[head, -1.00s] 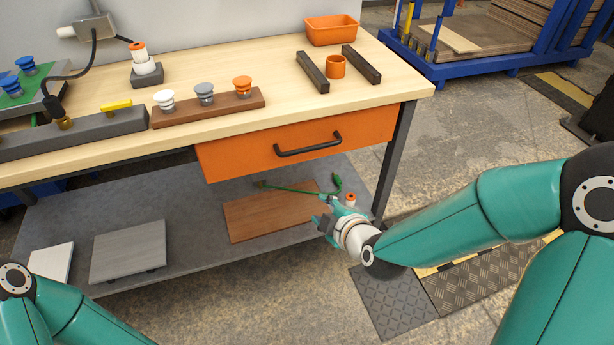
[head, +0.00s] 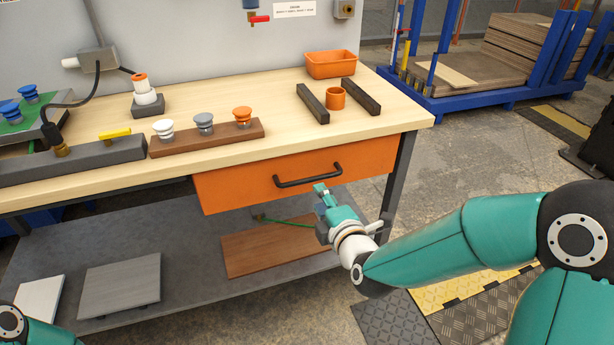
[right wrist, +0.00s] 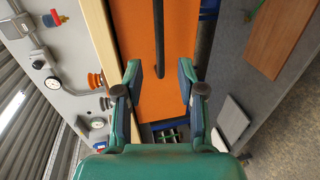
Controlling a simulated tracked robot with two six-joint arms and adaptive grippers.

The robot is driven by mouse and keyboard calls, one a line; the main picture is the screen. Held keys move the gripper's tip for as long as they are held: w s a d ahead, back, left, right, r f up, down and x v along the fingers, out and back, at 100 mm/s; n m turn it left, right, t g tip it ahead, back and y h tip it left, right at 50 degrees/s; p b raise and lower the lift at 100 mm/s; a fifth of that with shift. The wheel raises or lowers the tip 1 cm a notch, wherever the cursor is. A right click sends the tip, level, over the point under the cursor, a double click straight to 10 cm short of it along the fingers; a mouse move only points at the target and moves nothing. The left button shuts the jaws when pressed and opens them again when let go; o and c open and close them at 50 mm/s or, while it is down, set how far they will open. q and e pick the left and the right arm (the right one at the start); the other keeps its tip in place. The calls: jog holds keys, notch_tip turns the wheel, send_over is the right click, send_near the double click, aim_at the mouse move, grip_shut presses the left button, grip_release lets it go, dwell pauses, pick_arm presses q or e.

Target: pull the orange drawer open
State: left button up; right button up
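The orange drawer (head: 240,188) sits under the right part of the workbench top, and its front looks flush with the bench. A black bar handle (head: 308,176) runs across its front. My right gripper (head: 322,198) is just below and in front of the handle's right half. In the right wrist view the open gripper (right wrist: 160,72) faces the orange drawer front (right wrist: 132,30). The black handle (right wrist: 159,42) runs between the lines of the two fingers, and nothing is gripped. My left gripper is out of view; only a bit of that arm shows at lower left.
The workbench top (head: 390,122) overhangs the drawer. A lower grey shelf (head: 190,250) with a brown board (head: 270,248) lies beneath. Dark bars, an orange cup (head: 336,98) and an orange bin (head: 331,64) stand on top. Floor in front is open.

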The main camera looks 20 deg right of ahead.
aim_at(307, 182)
jog(key=x, duration=1)
grip_shut()
jog(key=shift+a, duration=0.1)
jog(key=shift+s+f, duration=0.1)
jog(key=shift+s, duration=0.05)
